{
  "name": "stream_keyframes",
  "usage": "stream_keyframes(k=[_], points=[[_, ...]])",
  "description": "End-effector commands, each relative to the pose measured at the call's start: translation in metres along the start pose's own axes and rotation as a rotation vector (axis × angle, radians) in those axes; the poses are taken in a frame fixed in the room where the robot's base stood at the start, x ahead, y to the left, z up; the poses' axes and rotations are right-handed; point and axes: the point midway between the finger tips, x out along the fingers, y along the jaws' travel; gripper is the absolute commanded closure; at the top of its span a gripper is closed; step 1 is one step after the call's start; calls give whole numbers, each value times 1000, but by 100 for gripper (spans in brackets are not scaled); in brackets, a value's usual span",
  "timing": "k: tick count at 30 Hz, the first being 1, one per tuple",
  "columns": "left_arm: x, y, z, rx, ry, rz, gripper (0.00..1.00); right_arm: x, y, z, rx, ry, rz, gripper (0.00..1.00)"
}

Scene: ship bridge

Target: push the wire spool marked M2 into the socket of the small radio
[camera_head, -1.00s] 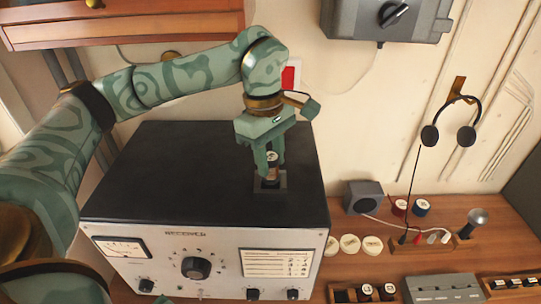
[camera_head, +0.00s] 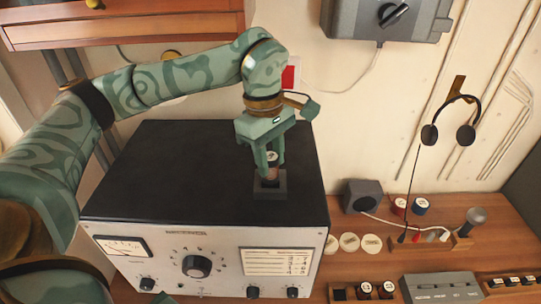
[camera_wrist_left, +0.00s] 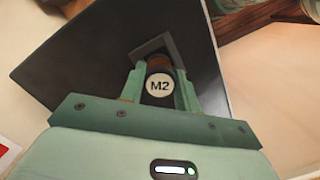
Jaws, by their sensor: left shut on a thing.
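The wire spool marked M2 (camera_wrist_left: 159,86) stands upright between the fingers of my left gripper (camera_head: 270,162), which is shut on it. Its pale marked top also shows in the head view (camera_head: 271,156). The spool's lower end is at the grey square socket (camera_head: 278,191) on top of the radio (camera_head: 180,175), a black-topped box with a pale dial front. The socket's rim also shows in the wrist view (camera_wrist_left: 150,47) around the spool's far side. How deep the spool sits cannot be told. I do not see my right gripper.
On the wooden desk to the right are several pale round discs (camera_head: 349,242), a small grey speaker box (camera_head: 362,196), red and blue spools (camera_head: 421,205) and a rack of dark spools (camera_head: 364,289). A headset (camera_head: 429,135) hangs on the wall. The radio's top is otherwise clear.

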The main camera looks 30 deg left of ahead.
Motion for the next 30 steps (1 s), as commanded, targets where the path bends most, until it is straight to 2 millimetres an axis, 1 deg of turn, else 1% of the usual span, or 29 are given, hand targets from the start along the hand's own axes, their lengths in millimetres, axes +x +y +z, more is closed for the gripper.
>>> stream_keyframes(k=[8, 30], points=[[0, 0, 0, 0, 0, 0, 91, 0, -1, -1, 1, 1, -2, 43], [9, 0, -1, 0, 0, 0, 91, 1, -1, -1, 0, 1, -2, 43]])
